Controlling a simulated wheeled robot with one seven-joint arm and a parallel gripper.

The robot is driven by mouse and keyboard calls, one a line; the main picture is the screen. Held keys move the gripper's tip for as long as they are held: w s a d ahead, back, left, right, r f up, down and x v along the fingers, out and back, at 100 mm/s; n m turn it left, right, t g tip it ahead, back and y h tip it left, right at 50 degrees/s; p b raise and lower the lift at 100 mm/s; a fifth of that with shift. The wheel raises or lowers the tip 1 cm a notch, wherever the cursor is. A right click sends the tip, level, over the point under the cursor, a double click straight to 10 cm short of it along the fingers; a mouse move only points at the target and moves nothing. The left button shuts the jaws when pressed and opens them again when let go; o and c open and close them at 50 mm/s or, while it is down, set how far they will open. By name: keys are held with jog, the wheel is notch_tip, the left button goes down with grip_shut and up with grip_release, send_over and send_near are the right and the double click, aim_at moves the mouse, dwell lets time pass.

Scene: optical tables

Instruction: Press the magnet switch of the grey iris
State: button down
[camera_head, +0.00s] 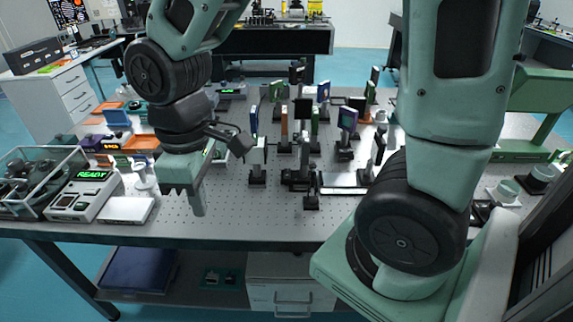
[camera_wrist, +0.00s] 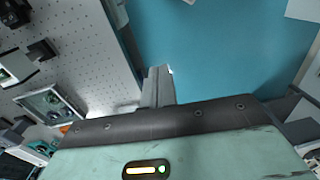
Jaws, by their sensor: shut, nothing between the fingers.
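My gripper (camera_head: 197,207) points down at the front left part of the optical table (camera_head: 235,215), near its front edge. Its fingers are together with nothing between them. In the wrist view the shut fingers (camera_wrist: 158,86) show against the table's edge and the blue floor. Several post-mounted optics stand in the middle of the table, to the right of my gripper and apart from it.
A box reading READY (camera_head: 85,195), a white flat box (camera_head: 127,211) and a clear case (camera_head: 40,180) stand at the table's left. A dark post mount (camera_head: 312,190) stands near the front middle. Bare perforated tabletop lies between my gripper and the optics.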

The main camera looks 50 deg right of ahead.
jog(key=w+d, duration=0.7)
jog(key=p, duration=0.3)
send_over(286, 175)
jog(key=w+d, duration=0.1)
jog(key=d, duration=0.1)
jog(key=shift+g, duration=0.3)
jog(key=f, duration=0.4)
jog(key=shift+w+f, duration=0.2)
jog(key=shift+f, duration=0.1)
jog(key=f+p, duration=0.1)
jog(key=f, duration=0.3)
jog(key=s+a+f+p, duration=0.1)
jog(key=f, duration=0.4)
jog(key=f+p, duration=0.2)
jog(key=f, duration=0.3)
jog(key=shift+s+a, duration=0.15)
jog(key=shift+a, duration=0.15)
